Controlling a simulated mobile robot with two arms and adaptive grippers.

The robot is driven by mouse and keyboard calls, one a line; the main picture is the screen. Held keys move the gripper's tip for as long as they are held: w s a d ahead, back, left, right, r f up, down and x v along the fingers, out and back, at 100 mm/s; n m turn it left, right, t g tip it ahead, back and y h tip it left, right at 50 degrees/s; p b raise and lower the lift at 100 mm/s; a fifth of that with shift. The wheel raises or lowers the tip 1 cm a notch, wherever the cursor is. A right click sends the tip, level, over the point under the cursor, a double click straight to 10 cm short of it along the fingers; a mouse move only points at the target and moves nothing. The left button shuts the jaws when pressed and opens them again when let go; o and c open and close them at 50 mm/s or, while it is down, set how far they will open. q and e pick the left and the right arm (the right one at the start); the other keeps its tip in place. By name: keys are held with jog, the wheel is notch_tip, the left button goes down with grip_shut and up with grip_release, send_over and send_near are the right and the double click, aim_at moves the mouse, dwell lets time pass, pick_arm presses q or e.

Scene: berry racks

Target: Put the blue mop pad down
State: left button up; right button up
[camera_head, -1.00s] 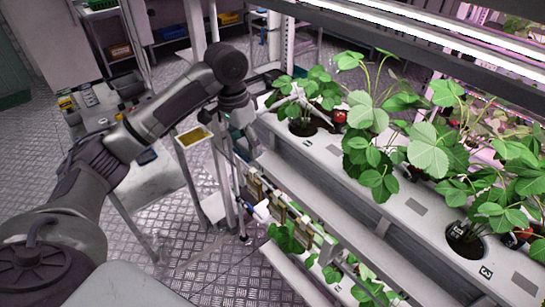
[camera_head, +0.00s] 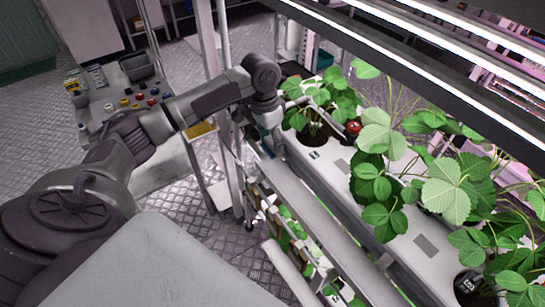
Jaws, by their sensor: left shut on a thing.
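My left arm comes in from the left and bends down at the edge of the plant rack. My left gripper (camera_head: 268,128) points down there and is small and partly hidden by its own wrist. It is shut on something. My right gripper is not in view.
A white planter gutter (camera_head: 340,170) with strawberry plants and a red berry (camera_head: 353,128) runs along the right, under light bars (camera_head: 430,75). A trolley (camera_head: 120,100) with small coloured items and a grey bin (camera_head: 137,67) stands left. Metal floor (camera_head: 215,240) is open between.

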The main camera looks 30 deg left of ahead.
aim_at(274, 167)
pick_arm(q)
jog(key=f, duration=0.3)
jog(key=shift+w+f, duration=0.2)
jog(key=shift+w, duration=0.1)
jog(key=shift+f+p, duration=0.3)
jog(key=shift+f, duration=0.4)
notch_tip(274, 167, down, 2)
jog(key=shift+s+f+p, duration=0.1)
jog(key=shift+f+p, duration=0.1)
jog(key=shift+p, duration=0.1)
jog(key=shift+f, duration=0.5)
jog(key=o, duration=1.4)
jog(key=shift+o, duration=0.3)
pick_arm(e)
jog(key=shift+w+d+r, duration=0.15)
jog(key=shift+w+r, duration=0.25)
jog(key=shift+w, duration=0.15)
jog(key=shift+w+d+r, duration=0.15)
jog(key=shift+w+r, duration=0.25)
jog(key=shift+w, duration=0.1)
